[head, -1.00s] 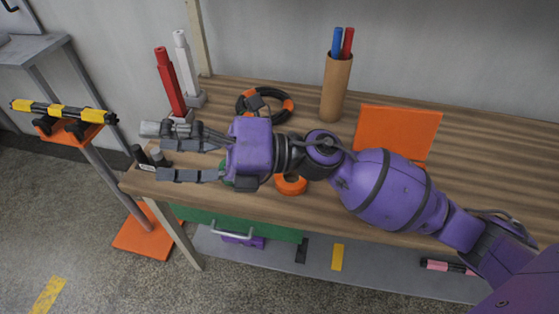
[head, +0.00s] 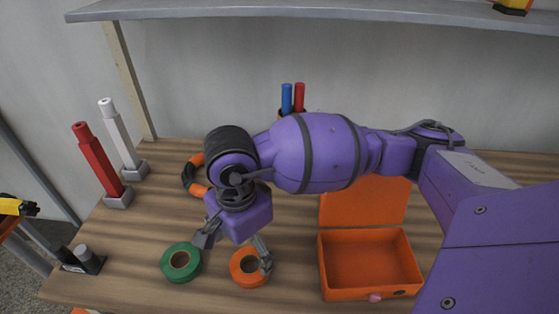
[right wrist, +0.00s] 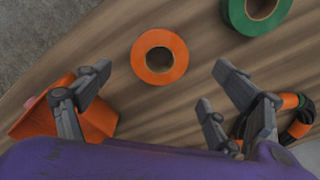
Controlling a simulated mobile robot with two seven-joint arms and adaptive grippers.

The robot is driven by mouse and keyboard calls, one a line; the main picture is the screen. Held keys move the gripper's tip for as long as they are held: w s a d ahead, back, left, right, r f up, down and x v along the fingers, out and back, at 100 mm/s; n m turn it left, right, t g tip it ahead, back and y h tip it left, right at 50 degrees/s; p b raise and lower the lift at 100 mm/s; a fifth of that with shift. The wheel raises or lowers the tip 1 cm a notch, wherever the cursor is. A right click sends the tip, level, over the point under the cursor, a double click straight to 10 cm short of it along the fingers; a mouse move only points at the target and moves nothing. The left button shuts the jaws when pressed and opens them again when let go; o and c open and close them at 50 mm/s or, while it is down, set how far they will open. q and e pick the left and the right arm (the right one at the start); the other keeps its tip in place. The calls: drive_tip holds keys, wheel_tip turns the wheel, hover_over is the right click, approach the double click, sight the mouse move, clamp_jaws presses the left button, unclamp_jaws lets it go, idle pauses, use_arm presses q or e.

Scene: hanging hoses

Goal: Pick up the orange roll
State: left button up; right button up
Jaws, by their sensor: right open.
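The orange roll (head: 247,281) lies flat on the wooden table near its front edge, just left of the open orange box. My right gripper (head: 236,246) is open and points down close above the orange roll. In the head view, its right finger overlaps the roll's right side. In the right wrist view, the roll (right wrist: 159,77) shows whole, ahead of and between the spread fingers (right wrist: 162,70), with nothing held. I cannot tell whether a finger touches it. My left gripper is not in view.
A green roll (head: 169,268) lies left of the orange one. The open orange box (head: 365,293) stands to the right. A black-and-orange ring (head: 188,181), partly hidden by my arm, lies behind. Red (head: 96,163) and white (head: 121,137) sticks stand at left. A shelf (head: 300,12) hangs above.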

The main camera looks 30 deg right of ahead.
sight(250, 265)
wheel_tip(250, 265, down, 6)
drive_tip(key=shift+d+f+p, duration=0.15)
drive_tip(key=shift+f+p, duration=0.1)
drive_tip(key=shift+p, duration=0.05)
drive_tip(key=shift+c, duration=0.4)
drive_tip(key=c, duration=1.2)
drive_tip(key=shift+r, duration=0.15)
